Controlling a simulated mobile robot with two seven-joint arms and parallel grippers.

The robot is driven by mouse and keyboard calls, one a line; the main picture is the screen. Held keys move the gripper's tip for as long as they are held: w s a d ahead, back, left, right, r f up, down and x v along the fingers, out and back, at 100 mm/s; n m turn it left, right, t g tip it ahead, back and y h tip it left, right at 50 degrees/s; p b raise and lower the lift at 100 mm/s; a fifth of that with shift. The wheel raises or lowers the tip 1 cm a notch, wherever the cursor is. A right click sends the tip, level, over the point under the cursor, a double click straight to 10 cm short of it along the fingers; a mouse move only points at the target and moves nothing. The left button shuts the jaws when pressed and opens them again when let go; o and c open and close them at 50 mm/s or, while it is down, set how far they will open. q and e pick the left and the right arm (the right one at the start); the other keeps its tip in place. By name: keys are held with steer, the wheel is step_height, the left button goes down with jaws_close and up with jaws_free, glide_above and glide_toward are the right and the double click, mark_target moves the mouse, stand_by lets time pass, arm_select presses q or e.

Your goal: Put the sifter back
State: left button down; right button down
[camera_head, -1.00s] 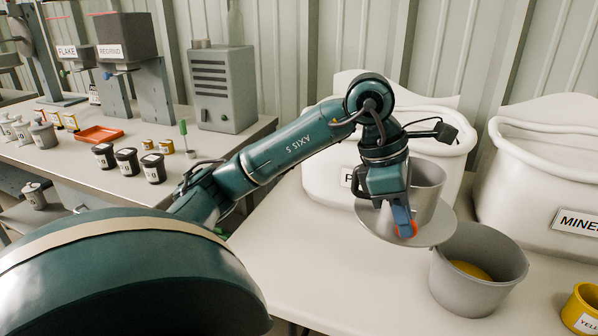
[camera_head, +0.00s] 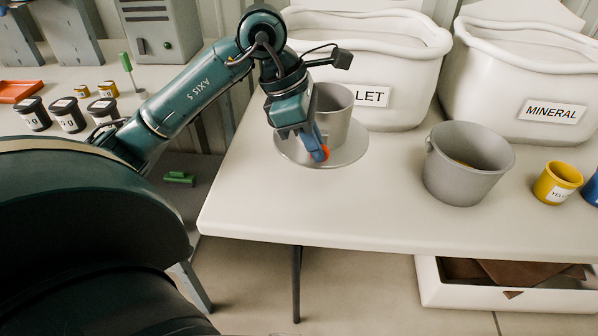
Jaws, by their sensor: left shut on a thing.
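The sifter (camera_head: 337,103) looks like a grey open cylinder on a wide, flat round grey rim. It is upright at the left of the white table, in front of the pellet bin. My left gripper (camera_head: 318,150), with a blue and orange fingertip, is shut on its near side and hides part of it. The rim is at or just above the tabletop; I cannot tell if it touches. A grey bucket (camera_head: 455,182) stands apart to the right with a little yellow material inside. My right gripper is out of view.
Behind are the white pellet bin (camera_head: 405,60) and mineral bin (camera_head: 555,75). A yellow cup (camera_head: 556,182) stands right of the bucket. A side bench at left holds dark jars (camera_head: 68,115) and an orange tray (camera_head: 20,92). The front middle of the table (camera_head: 340,210) is clear.

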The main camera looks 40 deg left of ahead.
arm_select(q)
steer(key=shift+s+a+f, duration=0.1)
steer(key=shift+a, duration=0.1)
step_height(320, 180, down, 10)
steer(key=shift+a+f+b, duration=0.1)
steer(key=shift+b, duration=0.65)
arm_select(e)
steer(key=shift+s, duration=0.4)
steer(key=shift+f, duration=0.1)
arm_select(q)
steer(key=c, duration=2)
jaws_free()
steer(key=shift+s+f, duration=0.1)
steer(key=shift+f, duration=0.05)
steer(key=o, duration=0.5)
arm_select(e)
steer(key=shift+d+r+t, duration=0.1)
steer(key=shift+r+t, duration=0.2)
